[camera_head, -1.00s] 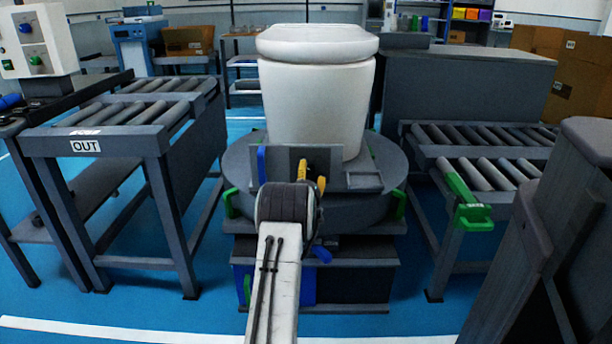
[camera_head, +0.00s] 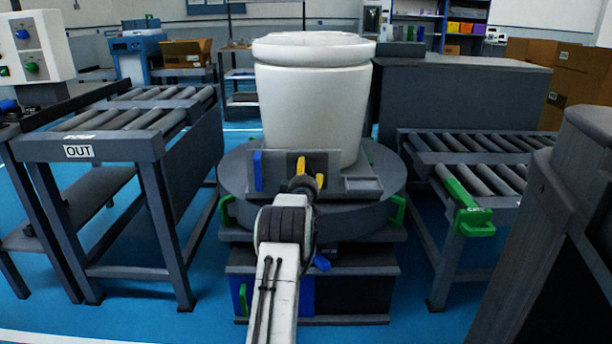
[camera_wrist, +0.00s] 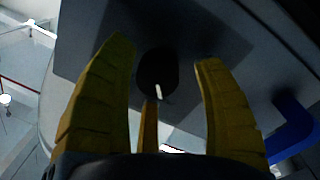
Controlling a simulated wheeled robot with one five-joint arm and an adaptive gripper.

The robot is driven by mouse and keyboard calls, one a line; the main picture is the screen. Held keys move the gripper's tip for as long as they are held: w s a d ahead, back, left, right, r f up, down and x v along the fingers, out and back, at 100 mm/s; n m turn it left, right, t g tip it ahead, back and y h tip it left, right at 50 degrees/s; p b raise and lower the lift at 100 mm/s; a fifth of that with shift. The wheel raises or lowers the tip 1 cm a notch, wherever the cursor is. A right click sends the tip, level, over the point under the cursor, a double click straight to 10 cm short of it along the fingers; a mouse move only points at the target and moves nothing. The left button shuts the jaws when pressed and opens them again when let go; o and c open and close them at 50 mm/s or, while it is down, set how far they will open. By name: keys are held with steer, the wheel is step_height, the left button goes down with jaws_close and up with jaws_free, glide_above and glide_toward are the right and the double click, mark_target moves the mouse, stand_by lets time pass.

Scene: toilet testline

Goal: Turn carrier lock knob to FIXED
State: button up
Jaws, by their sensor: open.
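The knob (camera_wrist: 157,72) is a dark round disc with a short white mark, seen in the wrist view on a dark plate. My gripper (camera_wrist: 165,50) has its yellow fingers open on either side of the knob; I cannot tell whether they touch it. A narrow yellow-brown strip stands below the knob between the fingers. In the head view my gripper (camera_head: 301,165) is at the upright grey plate (camera_head: 334,167) on the front of the round carrier (camera_head: 385,208), and the knob is hidden. A white toilet (camera_head: 313,110) stands on the carrier. No FIXED label is legible.
A blue handle (camera_head: 258,170) is beside the plate's left end; a blue part (camera_wrist: 292,125) shows right in the wrist view. Green handles (camera_head: 397,211) sit on the carrier's sides. Roller conveyors flank it, with an OUT sign (camera_head: 79,151) on the left one.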

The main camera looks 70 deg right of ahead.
steer(key=shift+r, duration=0.1)
steer(key=c, duration=1.2)
